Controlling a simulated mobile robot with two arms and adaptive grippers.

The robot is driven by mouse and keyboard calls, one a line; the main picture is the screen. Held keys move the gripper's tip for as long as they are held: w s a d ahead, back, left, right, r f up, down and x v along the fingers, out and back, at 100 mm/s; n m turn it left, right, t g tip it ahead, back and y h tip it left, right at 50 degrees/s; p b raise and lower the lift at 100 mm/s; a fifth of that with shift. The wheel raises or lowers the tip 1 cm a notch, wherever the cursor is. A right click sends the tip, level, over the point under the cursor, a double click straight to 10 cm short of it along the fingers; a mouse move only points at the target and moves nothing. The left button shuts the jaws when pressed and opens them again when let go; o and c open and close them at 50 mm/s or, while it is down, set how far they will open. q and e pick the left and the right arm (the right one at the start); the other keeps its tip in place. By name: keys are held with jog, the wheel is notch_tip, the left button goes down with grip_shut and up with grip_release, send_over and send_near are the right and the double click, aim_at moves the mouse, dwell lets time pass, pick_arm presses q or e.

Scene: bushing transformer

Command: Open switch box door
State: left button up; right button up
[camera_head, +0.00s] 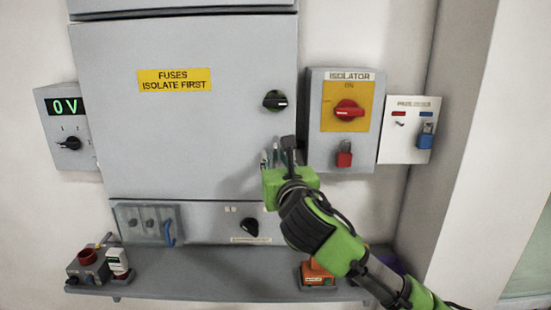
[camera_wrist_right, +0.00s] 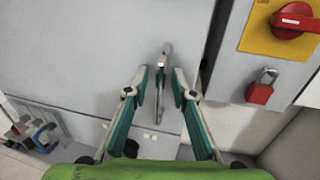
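The switch box door (camera_head: 190,130) is a large grey panel with a yellow "FUSES ISOLATE FIRST" label. It looks shut. A black turn handle (camera_head: 275,101) sits near its right edge. My right gripper (camera_head: 271,157) is in front of the door's lower right corner, below this handle. In the right wrist view, the two teal-lined fingers of my right gripper (camera_wrist_right: 161,82) are apart. A slim grey upright piece (camera_wrist_right: 161,62) shows between them; I cannot tell whether they touch it or what it is. My left gripper is in neither view.
Right of the door are the isolator box (camera_head: 316,140) with a red handle (camera_head: 349,110), a red padlock (camera_head: 344,157), and a white panel with a blue padlock (camera_head: 425,138). A voltage display (camera_head: 67,106) is at left. A grey shelf (camera_head: 215,275) runs below.

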grip_shut()
